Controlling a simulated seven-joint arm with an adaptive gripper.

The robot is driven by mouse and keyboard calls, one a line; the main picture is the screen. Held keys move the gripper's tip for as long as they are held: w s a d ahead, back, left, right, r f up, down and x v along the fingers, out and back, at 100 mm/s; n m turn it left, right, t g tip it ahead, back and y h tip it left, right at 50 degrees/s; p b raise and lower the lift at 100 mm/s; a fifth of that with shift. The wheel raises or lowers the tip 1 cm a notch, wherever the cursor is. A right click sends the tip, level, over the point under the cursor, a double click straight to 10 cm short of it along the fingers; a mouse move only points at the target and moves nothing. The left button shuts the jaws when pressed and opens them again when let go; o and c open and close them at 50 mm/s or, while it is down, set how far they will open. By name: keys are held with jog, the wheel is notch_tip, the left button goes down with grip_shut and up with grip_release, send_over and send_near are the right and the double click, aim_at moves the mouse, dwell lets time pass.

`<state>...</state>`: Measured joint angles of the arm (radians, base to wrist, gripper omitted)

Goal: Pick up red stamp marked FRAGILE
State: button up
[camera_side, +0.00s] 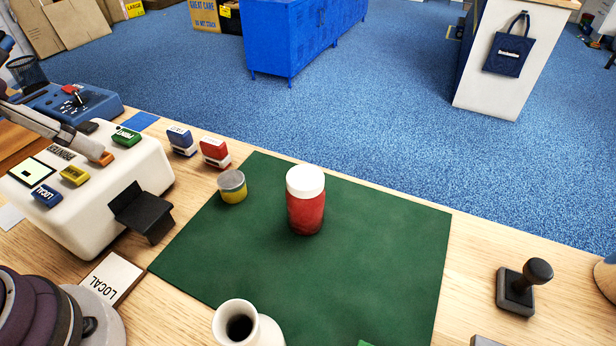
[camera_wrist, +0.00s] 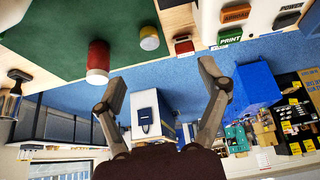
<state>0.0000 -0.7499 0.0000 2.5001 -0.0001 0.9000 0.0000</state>
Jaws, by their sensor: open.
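The red stamp (camera_side: 215,150) stands upright on the wooden counter, just off the far left edge of the green mat, with a white lower part; its lettering is too small to read. A blue stamp (camera_side: 181,138) stands close to its left. In the wrist view, which is upside down, the red stamp (camera_wrist: 184,46) is near the top, beyond and between the finger directions. My gripper (camera_wrist: 163,76) is open and empty, its two fingers spread wide and apart from the stamp.
A white machine with coloured buttons (camera_side: 95,200) stands at left. A black hand stamp (camera_side: 522,288) is at right.

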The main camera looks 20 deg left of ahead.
jog(key=shift+o, duration=0.4)
jog(key=g, duration=0.1)
send_over(211, 142)
jog(key=s, duration=0.4)
notch_tip(211, 142, down, 8)
jog(key=x, duration=1.1)
jog(key=c, duration=1.2)
